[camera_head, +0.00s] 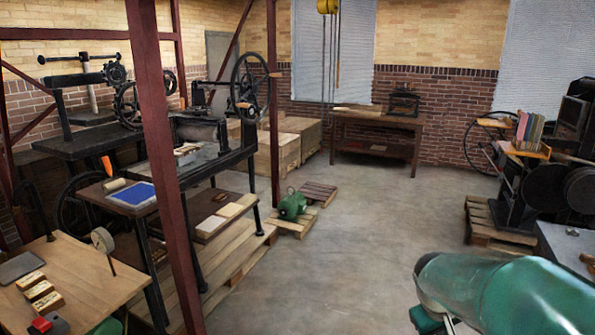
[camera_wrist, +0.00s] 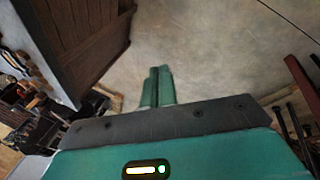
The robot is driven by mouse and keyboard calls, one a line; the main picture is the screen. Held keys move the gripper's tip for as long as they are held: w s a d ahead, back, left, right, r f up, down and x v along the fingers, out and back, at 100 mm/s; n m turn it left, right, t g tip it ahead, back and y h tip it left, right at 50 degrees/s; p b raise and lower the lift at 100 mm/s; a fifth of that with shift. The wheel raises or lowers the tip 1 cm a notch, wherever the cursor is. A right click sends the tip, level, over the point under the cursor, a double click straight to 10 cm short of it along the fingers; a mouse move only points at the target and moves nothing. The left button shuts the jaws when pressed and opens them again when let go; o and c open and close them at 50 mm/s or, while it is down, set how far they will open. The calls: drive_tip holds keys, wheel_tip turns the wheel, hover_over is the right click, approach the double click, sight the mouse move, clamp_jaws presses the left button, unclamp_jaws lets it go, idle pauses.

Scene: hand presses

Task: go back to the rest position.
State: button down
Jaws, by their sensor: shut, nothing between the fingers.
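My gripper (camera_wrist: 158,88) shows in the wrist view, its two green fingers pressed together with nothing between them. Bare concrete floor lies beyond the fingertips, and the fingers touch nothing that I can see. In the head view my green arm (camera_head: 510,290) fills the lower right corner, and the fingers cannot be made out there.
A wooden table (camera_head: 95,270) with small boxes stands at the lower left, beside a red steel post (camera_head: 160,150). A green motor (camera_head: 292,205) sits on a pallet. Black machinery (camera_head: 550,185) stands at the right. The floor (camera_head: 350,260) in the middle is clear.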

drive_tip(key=s+a+r+t+y, duration=0.1)
drive_tip(key=s+a+r+y, duration=0.1)
drive_tip(key=s+a+r, duration=0.2)
drive_tip(key=s+a+r+m+t+y, duration=0.1)
drive_tip(key=s+a+r, duration=0.4)
drive_tip(key=s+a, duration=0.5)
drive_tip(key=a+t+y, duration=0.1)
drive_tip(key=a, duration=0.1)
drive_tip(key=shift+s+a+r+m+t, duration=0.15)
drive_tip(key=shift+a+r+m+t, duration=0.15)
drive_tip(key=shift+a, duration=0.1)
